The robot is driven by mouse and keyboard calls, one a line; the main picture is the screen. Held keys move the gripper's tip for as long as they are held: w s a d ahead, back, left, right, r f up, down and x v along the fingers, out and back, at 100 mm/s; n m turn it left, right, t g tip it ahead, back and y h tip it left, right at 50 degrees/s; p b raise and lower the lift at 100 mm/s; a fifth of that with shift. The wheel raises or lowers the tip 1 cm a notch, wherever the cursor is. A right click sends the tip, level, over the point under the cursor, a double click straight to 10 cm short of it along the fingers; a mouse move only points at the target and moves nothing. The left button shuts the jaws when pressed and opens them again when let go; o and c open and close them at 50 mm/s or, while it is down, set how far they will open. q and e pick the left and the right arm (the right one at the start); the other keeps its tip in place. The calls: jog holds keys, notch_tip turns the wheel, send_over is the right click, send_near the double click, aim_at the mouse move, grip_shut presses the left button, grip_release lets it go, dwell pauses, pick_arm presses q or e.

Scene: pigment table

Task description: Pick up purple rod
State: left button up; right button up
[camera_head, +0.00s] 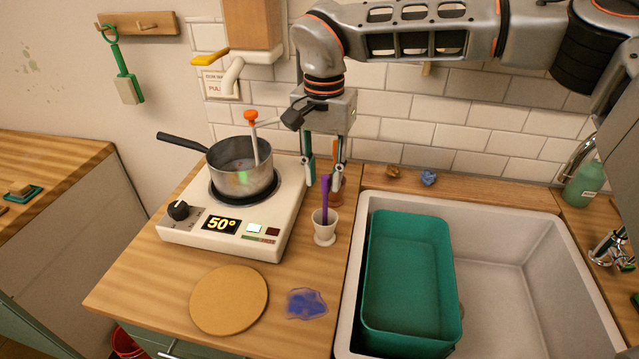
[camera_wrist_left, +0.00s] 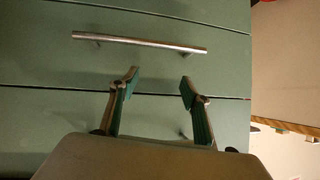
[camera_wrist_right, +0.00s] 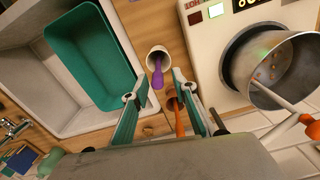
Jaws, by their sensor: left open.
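The purple rod (camera_head: 325,197) stands nearly upright in a small white cup (camera_head: 325,231) beside the hot plate; in the right wrist view the rod (camera_wrist_right: 157,76) leans out of the cup. My right gripper (camera_head: 323,184) is open and points down over the cup. Its fingertips are on either side of the rod's upper part, with gaps showing in the right wrist view; I cannot tell whether they touch it. My left gripper (camera_wrist_left: 160,78) is open and empty in front of green drawers; it is not in the head view.
Behind the cup, a brown pot (camera_head: 335,197) holds an orange-handled tool (camera_wrist_right: 178,118). A hot plate (camera_head: 240,215) with a saucepan (camera_head: 238,182) stands left. A sink (camera_head: 500,270) with a green tub (camera_head: 408,275) lies right. A round board (camera_head: 229,300) and blue powder (camera_head: 306,303) are in front.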

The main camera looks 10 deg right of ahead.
aim_at(325, 193)
jog(key=shift+w+f, duration=0.3)
jog(key=shift+f, duration=0.15)
jog(key=shift+s+f, duration=0.25)
jog(key=shift+f, duration=0.9)
jog(key=shift+s+d+f+p, duration=0.15)
jog(key=shift+f+p, duration=0.35)
jog(key=shift+f, duration=1.85)
grip_shut()
